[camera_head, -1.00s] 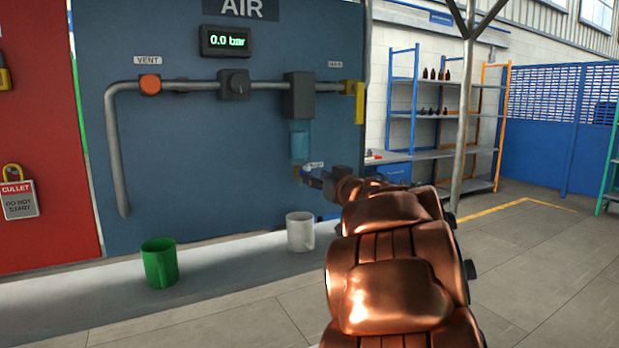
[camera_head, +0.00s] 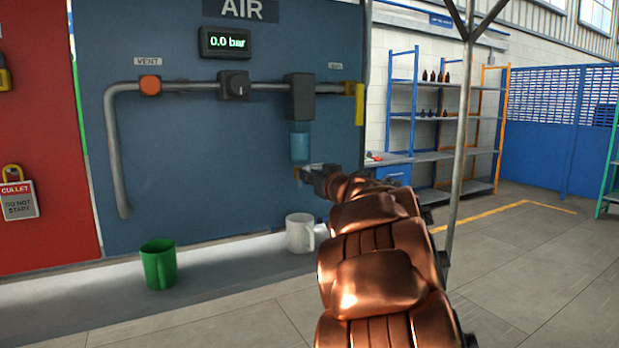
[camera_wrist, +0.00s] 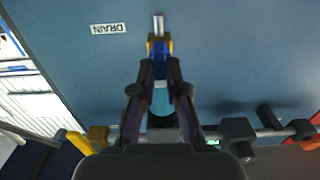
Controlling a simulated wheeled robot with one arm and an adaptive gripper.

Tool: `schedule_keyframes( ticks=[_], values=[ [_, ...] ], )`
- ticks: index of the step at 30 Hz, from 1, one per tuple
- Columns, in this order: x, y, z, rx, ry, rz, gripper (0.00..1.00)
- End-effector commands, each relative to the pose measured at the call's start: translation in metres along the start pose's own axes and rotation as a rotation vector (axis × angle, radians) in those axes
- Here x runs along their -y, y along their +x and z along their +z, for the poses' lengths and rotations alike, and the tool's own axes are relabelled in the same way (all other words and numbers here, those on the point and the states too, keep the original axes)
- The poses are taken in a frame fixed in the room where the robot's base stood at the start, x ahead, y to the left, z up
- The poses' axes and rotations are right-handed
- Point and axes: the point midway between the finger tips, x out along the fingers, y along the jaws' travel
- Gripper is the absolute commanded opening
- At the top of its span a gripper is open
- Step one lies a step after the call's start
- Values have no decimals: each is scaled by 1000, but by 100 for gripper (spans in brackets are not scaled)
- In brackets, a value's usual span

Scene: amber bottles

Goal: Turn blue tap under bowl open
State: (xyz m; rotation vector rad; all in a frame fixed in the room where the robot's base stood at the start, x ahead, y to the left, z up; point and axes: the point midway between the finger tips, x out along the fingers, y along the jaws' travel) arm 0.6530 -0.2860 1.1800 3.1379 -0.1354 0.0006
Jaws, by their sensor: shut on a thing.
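The clear blue bowl (camera_head: 299,146) hangs under a dark box on the pipe in the head view, and it also shows between my fingers in the wrist view (camera_wrist: 160,102). The blue tap (camera_wrist: 160,62) is below the bowl, with a brass part and a metal spout end. My gripper (camera_wrist: 160,66) is shut on the blue tap, with one finger on each side. In the head view my gripper (camera_head: 306,174) is just under the bowl and hides most of the tap.
A white mug (camera_head: 299,233) stands on the ledge below, and a green mug (camera_head: 158,264) stands further left. The pressure display (camera_head: 227,42) reads 0.0 bar. An orange vent knob (camera_head: 150,86), a dark regulator knob (camera_head: 233,85) and a yellow handle (camera_head: 359,103) sit along the pipe.

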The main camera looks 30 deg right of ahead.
Motion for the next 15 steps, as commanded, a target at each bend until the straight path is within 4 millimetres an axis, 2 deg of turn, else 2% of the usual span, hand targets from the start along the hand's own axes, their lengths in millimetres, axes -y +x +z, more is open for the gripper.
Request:
schedule_keyframes(
  ticks=[6,7,15],
  values=[
    [0,0,0,0,0,1,0],
    [8,-1,0,0,0,-2,0],
    [2,0,-1,0,-32,-2,0]
  ],
)
